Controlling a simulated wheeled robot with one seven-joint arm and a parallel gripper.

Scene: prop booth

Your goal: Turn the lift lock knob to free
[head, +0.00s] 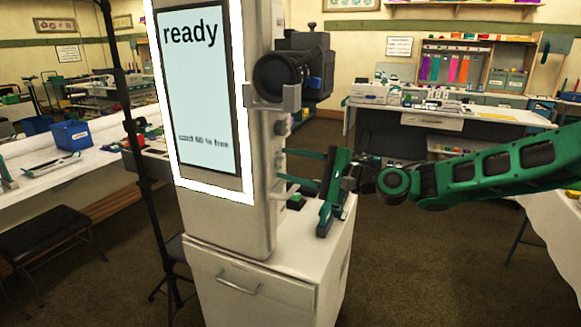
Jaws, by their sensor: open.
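A tall white booth column (262,120) stands on a white cabinet, with small round fittings (282,128) on its right side. My gripper (281,165) comes in from the right at that side, with its two green fingers spread one above the other and pointing left at the column. The fingertips are close to the side face; I cannot tell whether they touch it. The lift lock knob cannot be clearly made out; it may be among the small fittings by the fingers.
A black camera (295,70) sits in a grey bracket above my gripper. The white cabinet (255,285) has a drawer handle. A dark stand pole (135,130) is at the left. Benches stand at the left and back right. The floor right of the cabinet is clear.

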